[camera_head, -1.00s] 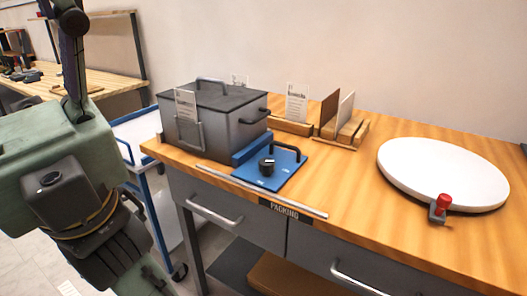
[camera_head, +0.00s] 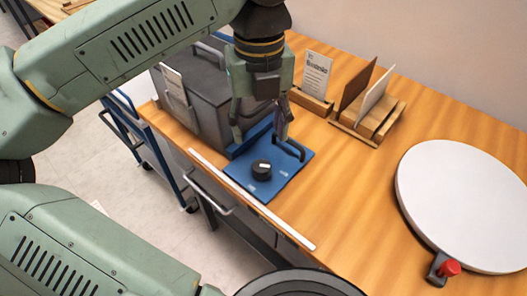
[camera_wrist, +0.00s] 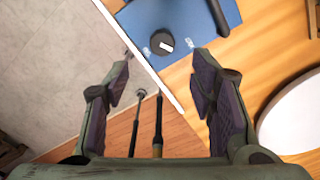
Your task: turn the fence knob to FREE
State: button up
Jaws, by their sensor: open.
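The fence knob (camera_head: 261,170) is a round black knob with a white mark on top, on a blue plate (camera_head: 247,180) at the table's front edge. In the wrist view the knob (camera_wrist: 158,38) shows near the top middle, with a small white label on either side, too small to read. I cannot tell which setting the mark points at. My gripper (camera_head: 260,137) points down over the back of the blue plate. In the wrist view my gripper's fingers (camera_wrist: 161,62) are spread wide, with nothing between them and the knob beyond the tips.
A grey lidded box (camera_head: 196,88) stands behind and left of the plate. A black handle (camera_head: 290,147) rises at the plate's back right. Wooden card holders (camera_head: 310,101) stand behind. A white round disc (camera_head: 465,200) with a red knob (camera_head: 449,268) lies right. Bare wood lies between.

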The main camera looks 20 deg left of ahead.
aim_at(261, 166)
notch_tip(261, 166, down, 10)
jog(key=b, duration=0.5)
jog(key=shift+d+f, duration=0.15)
jog(key=c, duration=1.1)
jog(key=shift+b, duration=0.3)
jog(key=shift+c, duration=0.2)
